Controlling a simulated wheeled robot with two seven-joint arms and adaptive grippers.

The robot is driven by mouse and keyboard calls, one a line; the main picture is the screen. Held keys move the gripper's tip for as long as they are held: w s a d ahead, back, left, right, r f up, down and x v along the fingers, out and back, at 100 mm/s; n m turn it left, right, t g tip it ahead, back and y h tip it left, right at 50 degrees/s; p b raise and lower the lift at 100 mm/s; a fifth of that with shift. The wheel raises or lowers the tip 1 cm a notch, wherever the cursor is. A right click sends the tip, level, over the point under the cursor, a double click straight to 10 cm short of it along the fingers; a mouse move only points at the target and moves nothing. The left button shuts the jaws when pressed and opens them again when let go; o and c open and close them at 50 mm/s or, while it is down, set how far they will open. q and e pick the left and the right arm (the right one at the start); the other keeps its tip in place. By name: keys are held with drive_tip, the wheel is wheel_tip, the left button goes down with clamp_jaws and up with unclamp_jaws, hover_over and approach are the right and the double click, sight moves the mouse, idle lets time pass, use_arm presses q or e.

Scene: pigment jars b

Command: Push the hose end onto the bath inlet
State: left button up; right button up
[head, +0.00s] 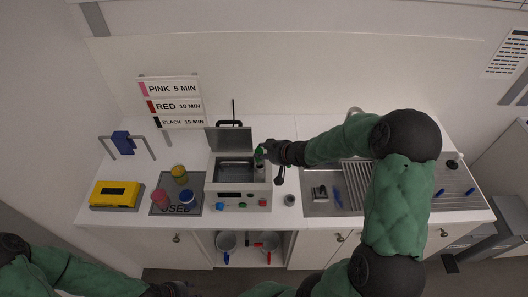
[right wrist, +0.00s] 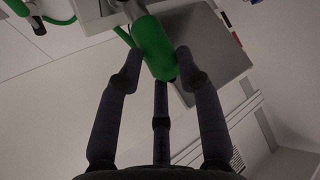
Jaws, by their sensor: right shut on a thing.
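The bath (head: 238,200) stands on the counter with its grey lid (head: 229,140) raised. My right gripper (head: 267,153) is at the bath's right rim, shut on the green hose end (head: 259,156).
A yellow box (head: 116,194) lies farther left. A steel sink (head: 324,205) is on the right. Buckets (head: 227,241) stand in the open space below.

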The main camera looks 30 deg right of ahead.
drive_tip(key=shift+f+b, duration=0.9)
drive_tip(key=shift+f, duration=0.6)
idle(0.4)
drive_tip(key=o, duration=1.2)
drive_tip(key=shift+o, duration=0.2)
drive_tip(key=shift+s+r, duration=0.1)
drive_tip(key=shift+r, duration=0.05)
drive_tip(key=v, duration=1.1)
drive_tip(key=shift+s+r, duration=0.2)
drive_tip(key=shift+s, duration=0.15)
drive_tip(key=shift+d, duration=0.15)
